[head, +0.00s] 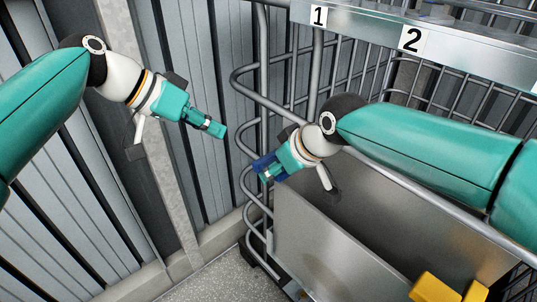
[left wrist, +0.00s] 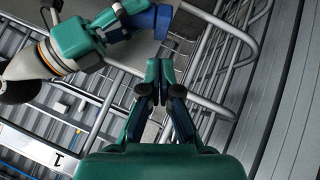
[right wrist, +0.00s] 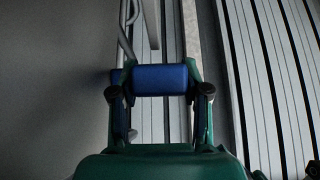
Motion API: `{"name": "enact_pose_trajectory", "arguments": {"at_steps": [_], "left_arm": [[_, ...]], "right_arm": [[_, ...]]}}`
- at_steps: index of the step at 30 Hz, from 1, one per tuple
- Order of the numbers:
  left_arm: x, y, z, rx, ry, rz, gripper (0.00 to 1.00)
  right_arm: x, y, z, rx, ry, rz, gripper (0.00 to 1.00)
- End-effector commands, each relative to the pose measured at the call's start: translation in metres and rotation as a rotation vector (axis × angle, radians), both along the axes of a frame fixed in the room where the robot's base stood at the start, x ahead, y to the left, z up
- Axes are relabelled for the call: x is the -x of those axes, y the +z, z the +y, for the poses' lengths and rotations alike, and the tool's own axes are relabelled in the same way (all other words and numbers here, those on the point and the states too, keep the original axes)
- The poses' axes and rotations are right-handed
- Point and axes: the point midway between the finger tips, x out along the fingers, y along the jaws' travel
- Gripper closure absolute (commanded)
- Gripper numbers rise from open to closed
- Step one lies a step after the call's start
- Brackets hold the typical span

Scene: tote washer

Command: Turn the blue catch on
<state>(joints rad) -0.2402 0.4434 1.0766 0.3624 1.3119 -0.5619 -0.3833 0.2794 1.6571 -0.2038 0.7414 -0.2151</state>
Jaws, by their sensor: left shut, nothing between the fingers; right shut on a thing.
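The blue catch (right wrist: 162,79) is a short blue block in the right wrist view, lying crosswise between the two fingers of my right gripper (right wrist: 160,85). In the head view my right gripper (head: 272,172) is at the left edge of the metal bin, with the blue catch (head: 262,162) partly hidden by its fingers. The catch also shows in the left wrist view (left wrist: 162,22). My left gripper (head: 218,129) is shut and empty, up and to the left of the right one. Its closed fingertips (left wrist: 160,70) show in the left wrist view.
A grey metal bin (head: 325,245) stands below my right arm. Bent pipes (head: 240,80) of a wire rack run beside the catch. Plates marked 1 (head: 318,16) and 2 (head: 411,39) are on the rack's top rail. Yellow parts (head: 437,290) are at the lower right. A ribbed wall (head: 90,200) is at left.

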Motion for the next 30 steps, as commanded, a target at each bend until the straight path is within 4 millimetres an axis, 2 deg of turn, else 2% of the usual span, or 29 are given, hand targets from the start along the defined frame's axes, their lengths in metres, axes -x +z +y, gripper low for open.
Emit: {"name": "enact_pose_trajectory", "arguments": {"at_steps": [1,3,5,8,14,24,30], "left_arm": [[0.007,0.019,-0.006,0.008,-0.012,-0.041,1.0],[0.016,0.033,-0.014,0.014,-0.032,-0.068,1.0],[0.021,0.038,-0.02,0.015,-0.044,-0.08,1.0],[0.022,0.036,-0.028,0.015,-0.055,-0.082,1.0],[0.016,0.018,-0.047,0.013,-0.056,-0.077,1.0],[0.0,-0.03,-0.096,0.013,-0.055,-0.078,1.0],[0.007,-0.054,-0.1,0.015,-0.051,-0.078,1.0]], "right_arm": [[0.001,-0.003,-0.001,0.005,0.0,0.007,1.0],[0.001,-0.003,-0.001,0.005,0.0,0.007,1.0],[0.001,-0.003,-0.001,0.005,0.0,0.007,1.0],[0.001,-0.002,-0.001,0.006,0.0,0.008,1.0],[0.001,-0.002,-0.001,0.006,0.001,0.007,1.0],[0.001,-0.002,-0.001,0.006,0.001,0.007,1.0],[0.001,-0.003,-0.001,0.006,0.001,0.008,1.0]]}}
